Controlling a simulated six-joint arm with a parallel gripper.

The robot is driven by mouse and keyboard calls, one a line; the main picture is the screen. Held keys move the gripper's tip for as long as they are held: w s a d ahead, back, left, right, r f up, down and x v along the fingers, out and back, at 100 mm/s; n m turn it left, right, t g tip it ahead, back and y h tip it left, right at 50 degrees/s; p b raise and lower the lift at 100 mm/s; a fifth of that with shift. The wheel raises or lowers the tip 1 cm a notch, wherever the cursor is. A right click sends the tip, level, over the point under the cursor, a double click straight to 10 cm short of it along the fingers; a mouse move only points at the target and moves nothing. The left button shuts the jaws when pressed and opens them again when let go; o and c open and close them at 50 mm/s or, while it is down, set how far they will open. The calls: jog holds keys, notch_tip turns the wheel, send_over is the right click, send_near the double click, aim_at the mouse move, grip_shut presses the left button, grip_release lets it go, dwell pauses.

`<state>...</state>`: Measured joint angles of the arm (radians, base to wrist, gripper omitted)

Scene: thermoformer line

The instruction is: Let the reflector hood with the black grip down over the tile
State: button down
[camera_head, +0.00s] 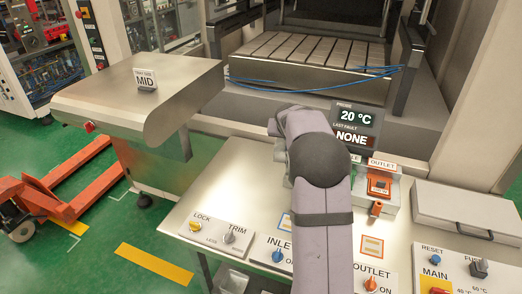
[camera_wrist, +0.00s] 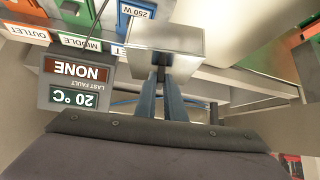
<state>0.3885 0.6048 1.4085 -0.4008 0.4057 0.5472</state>
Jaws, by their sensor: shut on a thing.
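The reflector hood (camera_wrist: 165,42) is a shiny silver box in the wrist view, with its dark grip (camera_wrist: 160,73) on the side toward me. My gripper (camera_wrist: 161,80) is shut on that grip and holds the hood in front of the coloured stations. In the head view my own arm hides the gripper and the hood. The tile cannot be made out; a blue station labelled 250 W (camera_wrist: 135,10) shows partly beside the hood, and whether the hood touches anything below is hidden.
An orange OUTLET station (camera_head: 380,186) stands right of my arm. A display (camera_head: 355,124) reads 20 °C and NONE behind it. A closed grey case (camera_head: 465,208) lies at the right. The metal bench (camera_head: 190,205) is bare at left.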

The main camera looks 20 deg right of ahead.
jog(key=s+d+r+m+h, duration=0.1)
jog(key=d, duration=0.6)
jog(key=shift+d+m+g, duration=0.3)
jog(key=shift+m+g, duration=0.1)
notch_tip(320, 180, down, 6)
jog(key=b, duration=0.6)
jog(key=shift+r, duration=0.1)
jog(key=shift+b, duration=0.55)
dwell(1.9)
jog(key=shift+f+b, duration=2.7)
jog(key=shift+f, duration=0.1)
jog(key=c, duration=1.8)
grip_release()
jog(key=shift+o, duration=0.2)
jog(key=shift+a, duration=0.1)
